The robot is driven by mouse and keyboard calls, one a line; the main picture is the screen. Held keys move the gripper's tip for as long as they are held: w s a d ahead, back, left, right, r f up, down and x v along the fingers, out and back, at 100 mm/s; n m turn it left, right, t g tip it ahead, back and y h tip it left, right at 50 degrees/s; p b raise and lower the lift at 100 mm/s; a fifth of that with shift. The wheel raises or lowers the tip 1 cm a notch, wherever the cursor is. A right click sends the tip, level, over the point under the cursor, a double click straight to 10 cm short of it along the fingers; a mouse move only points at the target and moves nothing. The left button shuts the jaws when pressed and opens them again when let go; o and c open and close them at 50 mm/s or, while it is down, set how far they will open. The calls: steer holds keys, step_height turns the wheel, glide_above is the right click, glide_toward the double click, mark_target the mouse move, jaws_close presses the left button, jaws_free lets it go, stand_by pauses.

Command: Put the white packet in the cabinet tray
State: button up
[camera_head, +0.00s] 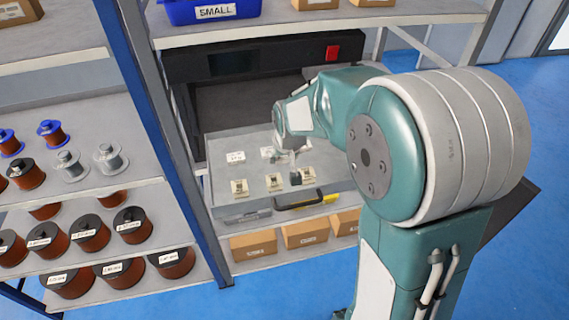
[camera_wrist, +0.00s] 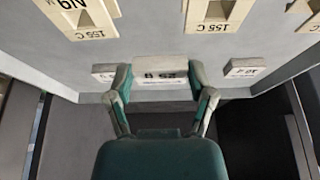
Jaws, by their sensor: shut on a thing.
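My gripper (camera_wrist: 160,82) is shut on a white packet (camera_wrist: 160,77) with a dark printed label, between its two fingertips. In the head view my gripper (camera_head: 284,154) reaches into the shallow grey tray (camera_head: 217,180) from the back right and is partly hidden by my arm. Two other white packets, one to the left (camera_wrist: 103,73) and one to the right (camera_wrist: 243,67), lie apart from the fingers in the wrist view. Beige packets (camera_wrist: 215,14) line the top of that view. I cannot tell whether the held packet touches the tray floor.
A dark frame with a red switch (camera_head: 332,52) stands behind the tray. A blue bin (camera_head: 212,11) sits on the shelf above. A black and yellow handle (camera_head: 299,199) is just below the tray front. A blue post (camera_head: 158,120) and shelves of wire spools (camera_head: 90,232) stand left.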

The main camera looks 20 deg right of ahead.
mark_target(285, 163)
steer(key=shift+f, duration=1.4)
steer(key=shift+f, duration=0.1)
steer(key=o, duration=0.7)
steer(key=v, duration=1.2)
steer(key=shift+t, duration=0.6)
steer(key=s+r, duration=0.1)
steer(key=s, duration=0.6)
steer(key=s+r, duration=0.1)
steer(key=s, duration=0.6)
steer(key=s+d+r, duration=0.1)
steer(key=s+r, duration=0.1)
steer(key=s, duration=0.5)
steer(key=shift+r, duration=0.1)
